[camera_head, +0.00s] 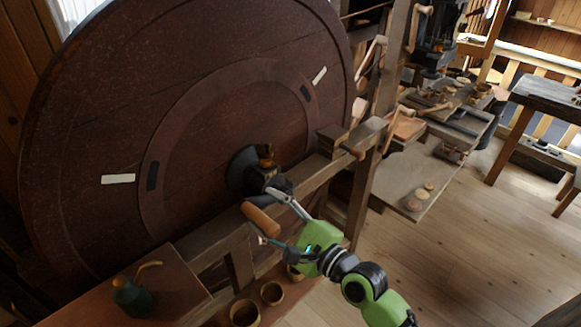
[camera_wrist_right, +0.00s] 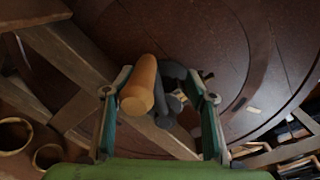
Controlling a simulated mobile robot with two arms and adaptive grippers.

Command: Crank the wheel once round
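The big dark wooden wheel (camera_head: 90,130) stands upright at the left, with pale and black marks on its face. It fills the back of the right wrist view (camera_wrist_right: 200,45). Its crank has a dark hub (camera_head: 242,172) and a tan wooden handle (camera_head: 260,219), which points toward me. My right gripper (camera_head: 272,215) is open at the handle, one finger on each side. In the right wrist view the handle (camera_wrist_right: 140,84) lies between the spread fingers, closer to the left finger; I cannot tell whether it touches. My left gripper is not in view.
A wooden frame beam (camera_head: 310,181) runs in front of the wheel. A green oil can (camera_head: 132,297) stands on a bench (camera_head: 183,285) at the lower left. Wooden bowls (camera_head: 245,312) sit below my right arm. Open plank floor (camera_head: 455,245) lies to the right.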

